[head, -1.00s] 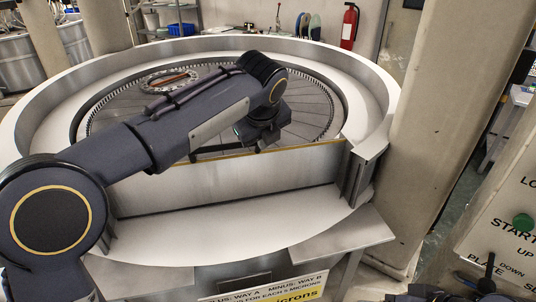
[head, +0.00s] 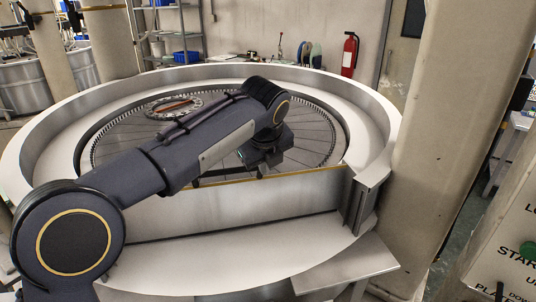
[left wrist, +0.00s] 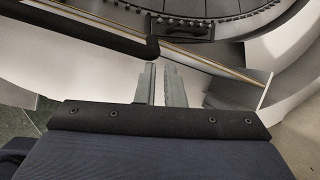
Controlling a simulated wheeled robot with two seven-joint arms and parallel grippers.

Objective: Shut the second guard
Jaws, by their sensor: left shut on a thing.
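The guard (head: 230,208) is a pale upright panel with a brass-coloured top edge. It stands across the front opening of the round machine, beside a metal post at its right end. In the left wrist view its brass edge (left wrist: 215,64) runs slantwise ahead of the fingers. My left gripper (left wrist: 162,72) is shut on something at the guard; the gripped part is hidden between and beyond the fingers. In the head view the left hand (head: 263,160) is over the guard's top edge, its fingertips hidden. A second guard is not clearly told apart. My right gripper is not seen.
The machine's rim (head: 384,105) rings a toothed, slatted plate (head: 315,140). A flat metal shelf (head: 345,264) juts out in front.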

